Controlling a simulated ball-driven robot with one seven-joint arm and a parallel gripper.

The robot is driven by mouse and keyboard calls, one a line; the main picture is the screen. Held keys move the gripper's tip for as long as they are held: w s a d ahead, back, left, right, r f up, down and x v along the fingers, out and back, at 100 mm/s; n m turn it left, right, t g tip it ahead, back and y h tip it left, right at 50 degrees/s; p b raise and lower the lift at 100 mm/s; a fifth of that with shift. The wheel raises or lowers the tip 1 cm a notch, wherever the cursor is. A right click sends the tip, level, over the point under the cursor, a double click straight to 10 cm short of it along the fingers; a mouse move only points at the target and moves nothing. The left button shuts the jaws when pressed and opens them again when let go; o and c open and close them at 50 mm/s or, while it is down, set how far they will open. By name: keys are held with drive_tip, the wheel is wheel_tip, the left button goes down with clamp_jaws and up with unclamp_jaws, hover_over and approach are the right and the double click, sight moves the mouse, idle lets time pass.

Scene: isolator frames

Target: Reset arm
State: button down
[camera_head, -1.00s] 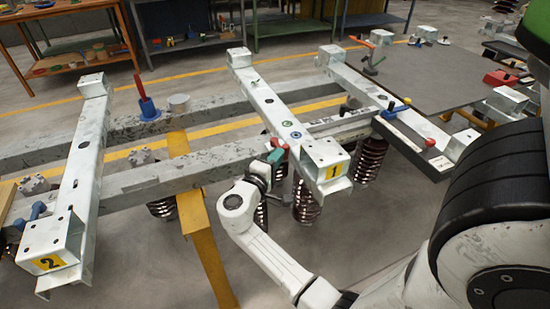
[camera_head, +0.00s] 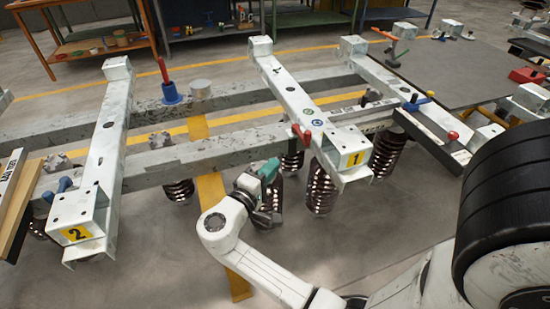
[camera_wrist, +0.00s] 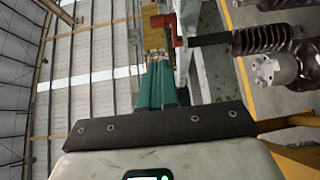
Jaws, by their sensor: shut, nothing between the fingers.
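My gripper (camera_head: 270,168) has green fingers and is shut and empty. In the head view it is at the end of my white arm, below and left of the white beam marked 1 (camera_head: 312,115). A small red-handled part (camera_head: 301,133) sits at the edge of that beam, apart from my fingers. In the wrist view, the closed green fingers (camera_wrist: 157,62) point upward, with the red part (camera_wrist: 165,24) beyond their tips.
A white beam marked 2 (camera_head: 102,160) lies across the grey rails at the left. Brown ribbed insulators (camera_head: 320,188) hang under the frame, close to my gripper. A grey table (camera_head: 455,75) with tools stands at the right. The floor (camera_head: 150,270) in front is clear.

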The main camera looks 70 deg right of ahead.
drive_tip(key=shift+a, duration=0.3)
drive_tip(key=s+a+f+t+y+p, duration=0.2)
drive_tip(key=s+a+f+y+p, duration=0.35)
drive_tip(key=s+y, duration=0.2)
drive_tip(key=s+a+n+t+y+p, duration=0.1)
drive_tip(key=s+a+t+y+p, duration=0.1)
drive_tip(key=a+y, duration=0.8)
drive_tip(key=s+a, duration=0.1)
drive_tip(key=a, duration=0.3)
drive_tip(key=shift+a+f+n, duration=0.3)
drive_tip(key=shift+f+n, duration=0.05)
drive_tip(key=shift+n, duration=0.05)
drive_tip(key=shift+d, duration=0.1)
